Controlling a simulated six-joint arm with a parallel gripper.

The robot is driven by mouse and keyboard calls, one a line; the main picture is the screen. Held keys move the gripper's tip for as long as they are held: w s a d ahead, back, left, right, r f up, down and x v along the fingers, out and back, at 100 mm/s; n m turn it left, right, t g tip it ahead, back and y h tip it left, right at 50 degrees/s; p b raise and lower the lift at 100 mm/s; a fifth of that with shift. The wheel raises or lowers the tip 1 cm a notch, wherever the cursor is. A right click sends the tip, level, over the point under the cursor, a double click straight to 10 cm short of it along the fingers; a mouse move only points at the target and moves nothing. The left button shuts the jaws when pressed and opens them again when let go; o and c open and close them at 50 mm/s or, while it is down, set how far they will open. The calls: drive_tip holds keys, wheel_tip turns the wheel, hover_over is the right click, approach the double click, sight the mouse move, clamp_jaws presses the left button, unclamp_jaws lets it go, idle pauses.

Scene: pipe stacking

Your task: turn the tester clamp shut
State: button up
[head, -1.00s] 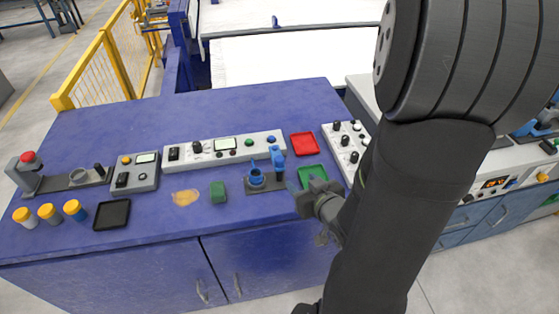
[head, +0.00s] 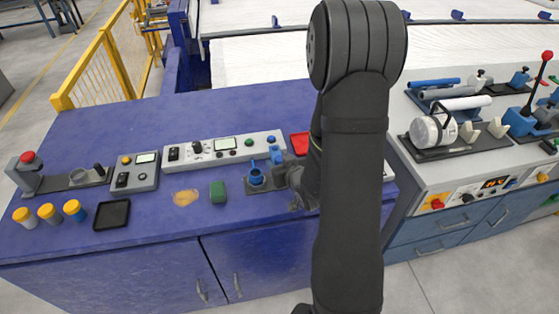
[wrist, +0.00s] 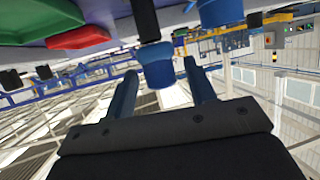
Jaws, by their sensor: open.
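The tester clamp is a small blue fixture on a dark base plate (head: 262,186) on the purple bench. It has a blue ring-shaped part (head: 256,176) and a blue upright (head: 275,156) to its right. My gripper (head: 282,177) is right beside the upright, on its right side, partly hidden by my arm. In the wrist view my gripper (wrist: 161,70) is open, with a blue knob-like end of the clamp (wrist: 157,68) showing between its two fingertips. I cannot tell whether they touch it. A larger blue part (wrist: 220,10) shows above.
A green block (head: 218,192) and a white control panel (head: 222,149) stand near the clamp. Several yellow-capped jars and a black tray (head: 112,214) are at left. A grey bench with fixtures (head: 445,132) is at right.

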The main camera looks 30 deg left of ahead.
drive_tip(key=shift+w+a+f, duration=0.25)
drive_tip(key=shift+w+a, duration=0.05)
drive_tip(key=shift+a, duration=0.2)
clamp_jaws()
